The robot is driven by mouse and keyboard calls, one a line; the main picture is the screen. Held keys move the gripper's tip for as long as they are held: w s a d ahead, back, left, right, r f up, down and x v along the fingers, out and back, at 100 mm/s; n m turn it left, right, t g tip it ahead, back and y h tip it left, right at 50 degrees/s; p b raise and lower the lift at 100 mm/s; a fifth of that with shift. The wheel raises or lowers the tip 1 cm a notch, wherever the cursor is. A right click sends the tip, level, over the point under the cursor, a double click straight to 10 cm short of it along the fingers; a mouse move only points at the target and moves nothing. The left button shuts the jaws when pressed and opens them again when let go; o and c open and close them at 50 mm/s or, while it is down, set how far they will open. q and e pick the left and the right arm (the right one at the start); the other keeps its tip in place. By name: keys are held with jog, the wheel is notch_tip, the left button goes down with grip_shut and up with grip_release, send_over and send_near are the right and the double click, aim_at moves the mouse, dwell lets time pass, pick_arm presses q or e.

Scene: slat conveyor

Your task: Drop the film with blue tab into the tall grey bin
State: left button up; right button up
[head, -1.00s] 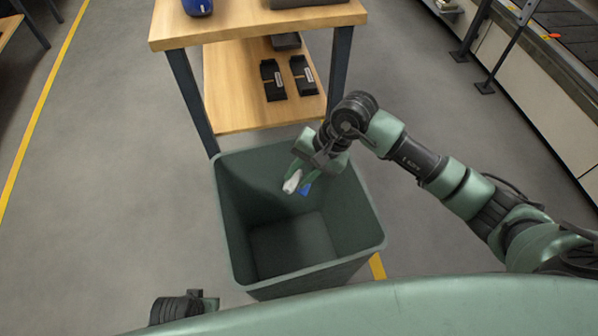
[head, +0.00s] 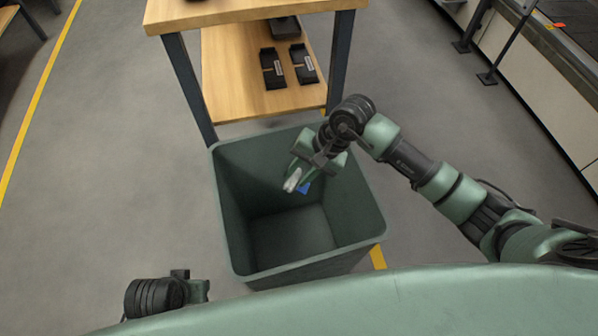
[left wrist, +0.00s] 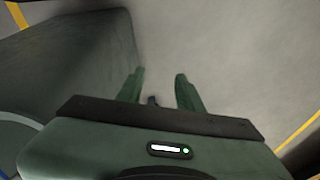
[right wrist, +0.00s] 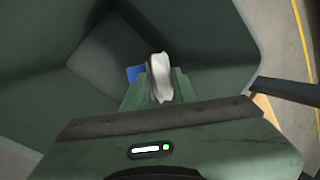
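The tall grey bin (head: 228,240) stands on the floor in the middle of the head view, open at the top and greenish grey. My right gripper (head: 296,182) is over the bin's opening, near its far right side. It is shut on the film with blue tab (right wrist: 160,78), a crumpled whitish piece with a blue patch beside it. The film also shows in the head view (head: 292,181), above the bin's floor. My left gripper (left wrist: 160,92) is open and empty, beside the bin's outer wall (left wrist: 80,60).
A wooden workbench (head: 250,12) stands behind the bin, with black holders (head: 272,68) on its lower shelf (head: 230,90). A conveyor (head: 570,40) runs along the upper right. Grey floor is clear on the left, beside a yellow line.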

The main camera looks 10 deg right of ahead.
jog(key=o, duration=0.4)
jog(key=shift+r, duration=0.1)
pick_arm(q)
notch_tip(320, 180, down, 3)
jog(key=shift+s+f+p, duration=0.1)
jog(key=shift+f+p, duration=0.05)
jog(key=shift+p, duration=0.3)
pick_arm(e)
jog(key=v, duration=0.7)
jog(key=shift+d+r, duration=0.1)
jog(key=shift+r, duration=0.2)
